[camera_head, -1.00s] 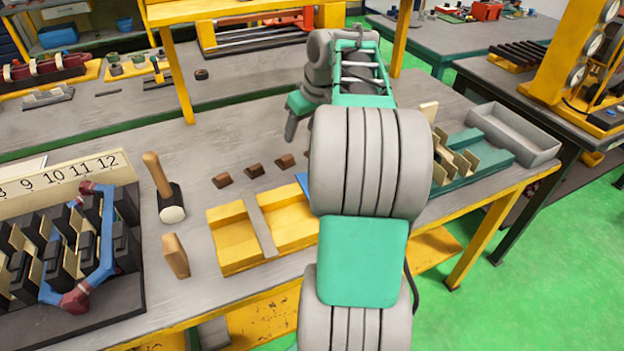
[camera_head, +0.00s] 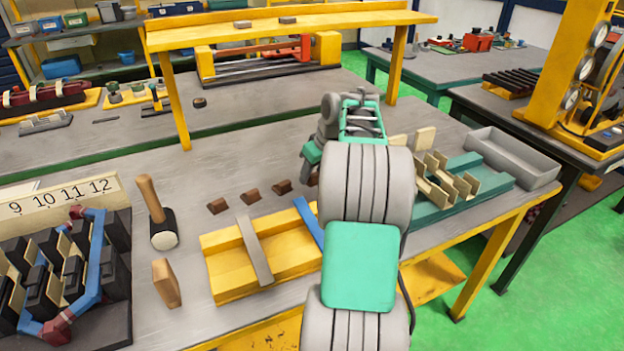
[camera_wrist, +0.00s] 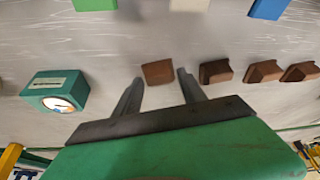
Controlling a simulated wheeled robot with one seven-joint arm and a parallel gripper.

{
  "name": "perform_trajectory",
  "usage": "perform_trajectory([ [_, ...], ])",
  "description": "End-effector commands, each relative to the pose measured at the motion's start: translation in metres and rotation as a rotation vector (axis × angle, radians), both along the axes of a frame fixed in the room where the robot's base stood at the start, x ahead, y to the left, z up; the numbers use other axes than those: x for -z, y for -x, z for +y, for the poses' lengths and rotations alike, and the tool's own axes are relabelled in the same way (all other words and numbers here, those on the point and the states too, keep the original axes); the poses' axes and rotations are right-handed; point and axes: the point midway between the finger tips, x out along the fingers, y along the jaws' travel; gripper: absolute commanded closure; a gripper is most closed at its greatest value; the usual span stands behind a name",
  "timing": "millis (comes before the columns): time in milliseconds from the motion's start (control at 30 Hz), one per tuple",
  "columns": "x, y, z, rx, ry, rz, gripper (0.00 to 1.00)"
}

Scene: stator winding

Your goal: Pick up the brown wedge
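Several brown wedges lie in a row on the grey bench, with one (camera_head: 217,206) at the left end in the head view. The wedge (camera_head: 312,180) at the right end is partly hidden by my arm. In the wrist view one brown wedge (camera_wrist: 158,72) lies just at the fingertips, in line with the gap. My gripper (camera_wrist: 160,80) is open and empty, its two grey fingers on either side of that wedge. I cannot tell its exact height above the bench. Other wedges (camera_wrist: 215,72) lie to the right in that view. The fingers are hidden in the head view.
A yellow fixture (camera_head: 225,265) with a grey bar and a blue strip (camera_head: 308,222) lie in front of the wedges. A green gauge box (camera_wrist: 55,92) is left in the wrist view.

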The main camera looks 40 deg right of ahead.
Motion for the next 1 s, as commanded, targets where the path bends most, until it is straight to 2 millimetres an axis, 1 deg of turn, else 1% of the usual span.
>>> perform_trajectory([
  [33, 0.0, 0.0, 0.0, 0.0, 0.0, 0.0, 0.57],
  [67, 0.0, 0.0, 0.0, 0.0, 0.0, 0.0, 0.59],
  [500, 0.0, 0.0, 0.0, 0.0, 0.0, 0.0, 0.95],
  [567, 0.0, 0.0, 0.0, 0.0, 0.0, 0.0, 1.0],
  [833, -0.003, 0.0, 0.0, 0.0, 0.001, -0.001, 1.0],
  [933, -0.01, 0.0, 0.0, -0.002, 0.001, -0.001, 1.0],
  [1000, -0.02, 0.0, -0.001, 0.0, 0.002, -0.002, 1.0],
])
